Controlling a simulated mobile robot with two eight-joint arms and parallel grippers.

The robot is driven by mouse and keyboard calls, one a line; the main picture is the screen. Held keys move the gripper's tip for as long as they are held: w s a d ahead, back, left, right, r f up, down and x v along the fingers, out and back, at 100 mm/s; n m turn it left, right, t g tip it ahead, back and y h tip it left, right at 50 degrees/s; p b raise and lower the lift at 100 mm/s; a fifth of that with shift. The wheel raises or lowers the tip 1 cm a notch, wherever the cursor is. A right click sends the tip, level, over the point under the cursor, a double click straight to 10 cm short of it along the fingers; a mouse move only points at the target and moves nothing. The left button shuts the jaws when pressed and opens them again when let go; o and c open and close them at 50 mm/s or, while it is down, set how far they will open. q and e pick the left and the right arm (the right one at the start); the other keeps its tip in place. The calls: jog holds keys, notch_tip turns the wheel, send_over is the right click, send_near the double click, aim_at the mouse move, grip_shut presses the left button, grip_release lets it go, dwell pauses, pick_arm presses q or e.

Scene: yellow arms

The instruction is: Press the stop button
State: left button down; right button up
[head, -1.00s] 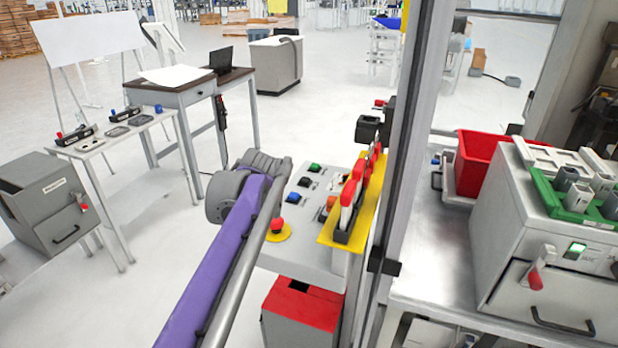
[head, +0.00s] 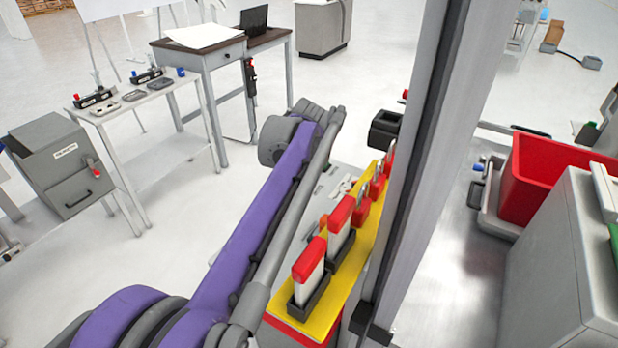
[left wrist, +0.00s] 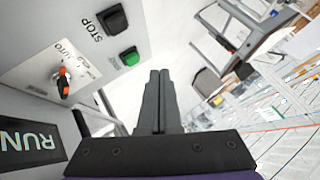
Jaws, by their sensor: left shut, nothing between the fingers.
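In the left wrist view a grey panel fills the upper left. A black button (left wrist: 112,18) sits beside the printed word STOP, and a green button (left wrist: 130,56) is close to it. An orange-handled selector switch (left wrist: 63,82) is beside the word AUTO. My left gripper (left wrist: 158,78) is shut and empty, its fingertips apart from both buttons in the picture; the depth gap is unclear. My right gripper is in neither view.
A red bin (head: 545,180) is farther right. A side table (head: 150,95) and grey box (head: 60,165) stand left. Open floor lies between.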

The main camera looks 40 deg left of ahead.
pick_arm(q)
jog(key=shift+f, duration=0.65)
jog(key=b, duration=0.5)
send_over(305, 183)
notch_tip(305, 183, down, 6)
jog(key=shift+f, duration=0.8)
jog(key=shift+f+b, duration=0.1)
jog(key=shift+b, duration=0.2)
dwell(0.5)
jog(key=shift+f, duration=0.3)
jog(key=shift+f, duration=0.45)
dwell(0.6)
dwell(0.3)
jog(key=shift+r+p, duration=0.45)
jog(key=shift+r, duration=0.4)
